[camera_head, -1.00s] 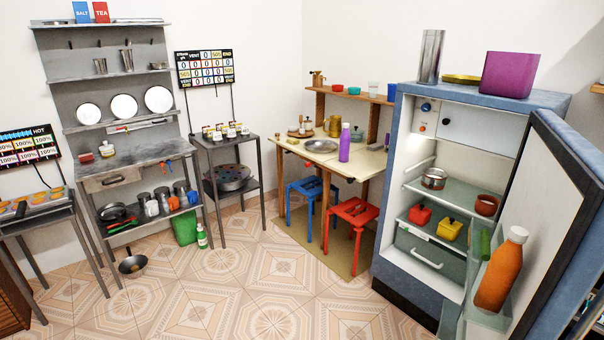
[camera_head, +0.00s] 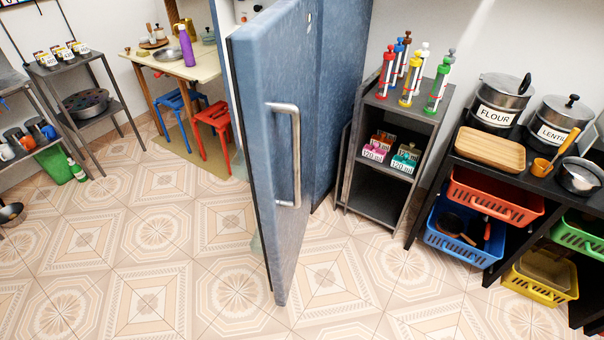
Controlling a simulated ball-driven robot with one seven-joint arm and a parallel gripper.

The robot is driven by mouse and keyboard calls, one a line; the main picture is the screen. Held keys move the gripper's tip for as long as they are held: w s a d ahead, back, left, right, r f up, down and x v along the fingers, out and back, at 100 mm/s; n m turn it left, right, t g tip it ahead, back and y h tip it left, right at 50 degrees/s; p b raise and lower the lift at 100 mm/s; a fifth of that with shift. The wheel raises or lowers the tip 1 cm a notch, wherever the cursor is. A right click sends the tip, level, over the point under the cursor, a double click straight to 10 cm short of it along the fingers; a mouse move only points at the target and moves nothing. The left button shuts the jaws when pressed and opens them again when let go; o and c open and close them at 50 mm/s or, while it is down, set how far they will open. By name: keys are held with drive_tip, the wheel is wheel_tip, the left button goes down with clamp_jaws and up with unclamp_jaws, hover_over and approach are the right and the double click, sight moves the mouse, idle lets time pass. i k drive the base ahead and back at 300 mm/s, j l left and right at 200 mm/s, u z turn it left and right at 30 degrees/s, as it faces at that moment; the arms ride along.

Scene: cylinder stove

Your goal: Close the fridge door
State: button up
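The fridge door (camera_head: 270,150) is blue and stands open, jutting out toward me near the middle of the head view. Its outer face, with a silver vertical handle (camera_head: 296,155), is turned to the right. The fridge body (camera_head: 340,85) is blue and mostly hidden behind the door. Only a narrow strip of the white interior (camera_head: 240,12) shows at the upper left of the door. My gripper is not in view.
A grey shelf unit (camera_head: 380,207) with colourful syringe-like bottles stands right of the fridge. A black rack (camera_head: 455,185) with pots and plastic baskets is farther right. A table (camera_head: 188,68) and stools are at the upper left. The tiled floor (camera_head: 150,240) is clear in front.

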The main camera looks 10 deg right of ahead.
sight(272, 57)
drive_tip(key=i+l+u, duration=0.1)
drive_tip(key=i+l, duration=0.15)
drive_tip(key=i+l+u, duration=0.15)
drive_tip(key=l, duration=0.3)
drive_tip(key=i+l+u, duration=0.1)
drive_tip(key=i+l, duration=0.2)
drive_tip(key=i+l+u, duration=0.1)
drive_tip(key=l, duration=0.35)
drive_tip(key=i, duration=0.1)
